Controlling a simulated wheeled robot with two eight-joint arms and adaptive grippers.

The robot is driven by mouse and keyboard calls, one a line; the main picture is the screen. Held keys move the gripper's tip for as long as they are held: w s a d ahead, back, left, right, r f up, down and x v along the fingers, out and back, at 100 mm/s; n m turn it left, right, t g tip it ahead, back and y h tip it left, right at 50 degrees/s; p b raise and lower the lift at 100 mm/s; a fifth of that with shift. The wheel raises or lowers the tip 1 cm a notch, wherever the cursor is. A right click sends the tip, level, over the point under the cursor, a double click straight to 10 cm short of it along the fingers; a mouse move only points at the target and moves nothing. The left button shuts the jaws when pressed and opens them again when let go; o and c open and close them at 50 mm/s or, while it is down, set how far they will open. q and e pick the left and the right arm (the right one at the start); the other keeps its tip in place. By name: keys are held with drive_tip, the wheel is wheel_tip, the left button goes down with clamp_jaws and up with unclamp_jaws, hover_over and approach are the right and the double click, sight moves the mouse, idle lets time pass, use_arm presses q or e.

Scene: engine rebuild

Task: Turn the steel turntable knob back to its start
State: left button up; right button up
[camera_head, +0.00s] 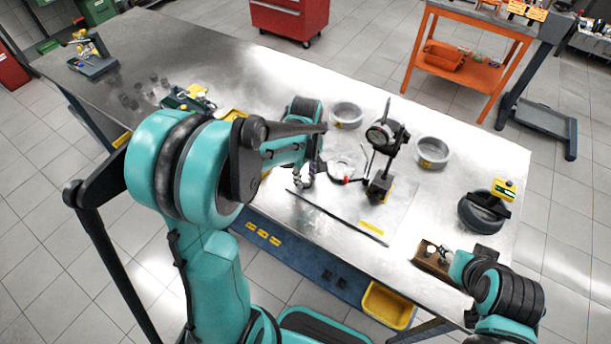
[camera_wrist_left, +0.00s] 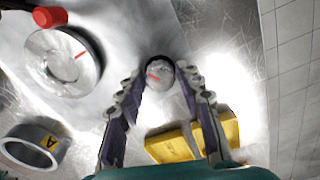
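My left gripper (camera_head: 306,178) points down at the table beside the steel turntable (camera_head: 340,166). In the left wrist view its two fingers (camera_wrist_left: 158,78) are apart, one on each side of a small round steel knob (camera_wrist_left: 160,73) with a red line on its top. I see a narrow gap at the fingertips, and contact is not clear. The turntable (camera_wrist_left: 65,62) is to the left there, with a red mark and a red-capped part (camera_wrist_left: 50,17) at its rim. In the head view the knob is hidden by my gripper.
A dial gauge stand (camera_head: 380,187) stands right of the turntable. Steel rings (camera_head: 346,116) and (camera_head: 432,152) lie behind it.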

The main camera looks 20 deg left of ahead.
use_arm(q)
clamp_jaws()
drive_tip(key=shift+m, duration=0.3)
drive_tip(key=m, duration=1)
drive_tip(key=shift+m, duration=0.4)
drive_tip(key=m, duration=1.2)
drive_tip(key=shift+m, duration=0.4)
